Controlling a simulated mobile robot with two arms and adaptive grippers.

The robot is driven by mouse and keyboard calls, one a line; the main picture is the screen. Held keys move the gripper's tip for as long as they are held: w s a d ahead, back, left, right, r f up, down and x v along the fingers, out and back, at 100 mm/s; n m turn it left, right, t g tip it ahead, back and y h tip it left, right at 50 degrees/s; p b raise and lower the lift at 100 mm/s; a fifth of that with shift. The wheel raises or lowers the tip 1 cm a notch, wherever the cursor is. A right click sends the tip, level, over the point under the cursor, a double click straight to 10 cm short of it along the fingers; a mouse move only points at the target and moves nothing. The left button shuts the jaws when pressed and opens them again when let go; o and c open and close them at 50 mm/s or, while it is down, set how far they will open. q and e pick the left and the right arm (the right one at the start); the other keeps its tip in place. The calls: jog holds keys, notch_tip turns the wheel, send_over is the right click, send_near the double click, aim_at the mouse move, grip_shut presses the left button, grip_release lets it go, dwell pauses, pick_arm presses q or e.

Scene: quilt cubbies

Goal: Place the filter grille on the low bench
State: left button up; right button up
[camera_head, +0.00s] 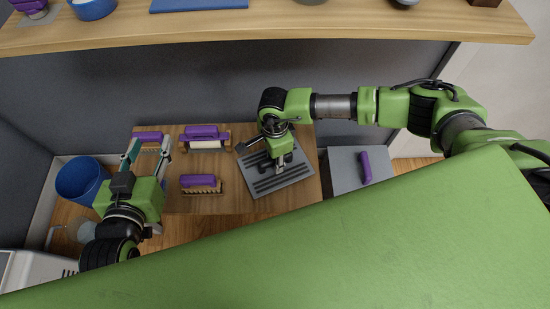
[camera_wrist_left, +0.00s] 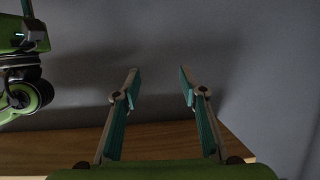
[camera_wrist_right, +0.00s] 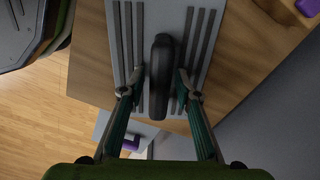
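The filter grille (camera_head: 287,181), a grey slotted plate, lies flat and turned at an angle on the right part of the wooden low bench (camera_head: 235,201). My right gripper (camera_head: 281,163) is over it, pointing down. In the right wrist view the grille (camera_wrist_right: 206,32) fills the upper middle, and a dark upright-looking handle (camera_wrist_right: 161,72) on it stands between the fingers of my right gripper (camera_wrist_right: 159,80). The fingers are open, with gaps beside the handle. My left gripper (camera_head: 151,150) is open and empty over the bench's left end; it also shows in the left wrist view (camera_wrist_left: 159,78).
Purple-handled brushes (camera_head: 205,132) (camera_head: 198,181) lie on the bench left of the grille. A blue bin (camera_head: 80,180) stands at left. A grey box (camera_head: 345,173) with a purple handle (camera_head: 365,167) adjoins at right. A wooden shelf (camera_head: 270,32) overhangs behind.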

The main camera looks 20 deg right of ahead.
jog(key=shift+r, duration=0.1)
dwell(0.3)
